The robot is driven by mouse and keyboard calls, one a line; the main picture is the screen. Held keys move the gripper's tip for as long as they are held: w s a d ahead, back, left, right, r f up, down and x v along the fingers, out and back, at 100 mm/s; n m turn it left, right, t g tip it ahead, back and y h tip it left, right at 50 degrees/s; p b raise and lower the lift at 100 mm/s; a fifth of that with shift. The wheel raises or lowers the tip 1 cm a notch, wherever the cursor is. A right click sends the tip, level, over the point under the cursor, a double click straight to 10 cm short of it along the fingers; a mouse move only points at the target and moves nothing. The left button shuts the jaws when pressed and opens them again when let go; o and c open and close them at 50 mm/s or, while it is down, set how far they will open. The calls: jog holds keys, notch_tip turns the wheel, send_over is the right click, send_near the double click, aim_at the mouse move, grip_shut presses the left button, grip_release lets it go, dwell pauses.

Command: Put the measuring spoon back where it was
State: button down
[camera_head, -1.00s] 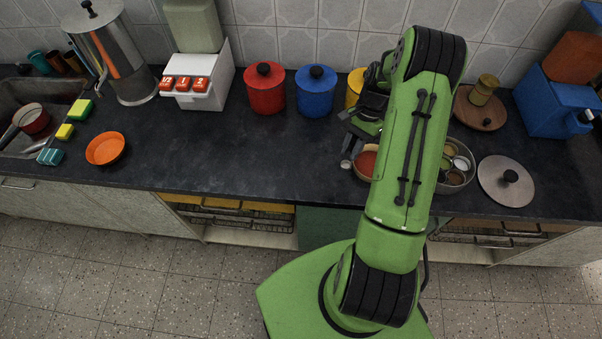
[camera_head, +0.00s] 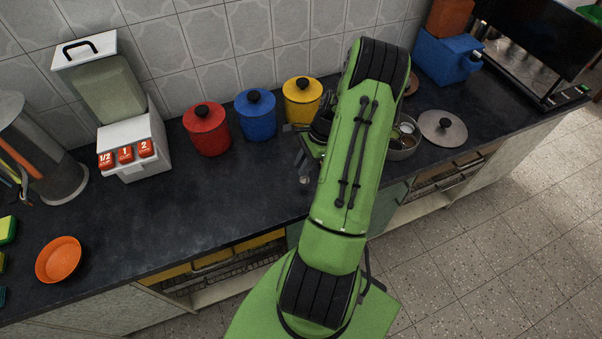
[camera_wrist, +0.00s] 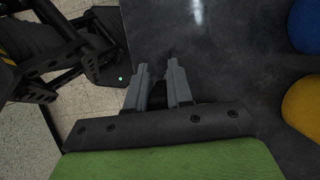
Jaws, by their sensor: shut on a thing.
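My gripper (camera_head: 306,160) is above the counter in front of the yellow canister, partly hidden by my green arm. A small grey round end (camera_head: 304,179), which looks like part of the measuring spoon, shows just below it. In the wrist view my two grey fingers (camera_wrist: 161,78) stand a little apart over the dark counter; the spoon is hard to make out between them. The round steel spice tin (camera_head: 404,153) is right of my arm, mostly hidden by it. Its lid (camera_head: 442,127) lies on the counter to the right.
Red (camera_head: 206,130), blue (camera_head: 256,116) and yellow (camera_head: 302,100) canisters stand along the wall. A white dispenser (camera_head: 135,145) and an orange bowl (camera_head: 58,260) are at left. A blue container (camera_head: 447,58) is at back right. The counter (camera_head: 190,205) before the canisters is clear.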

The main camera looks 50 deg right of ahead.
notch_tip(320, 180, down, 4)
jog(key=shift+a+r, duration=0.1)
jog(key=shift+r, duration=0.15)
jog(key=c, duration=1)
grip_release()
jog(key=v, duration=1.2)
jog(key=shift+r+p, duration=0.3)
jog(key=shift+p, duration=0.05)
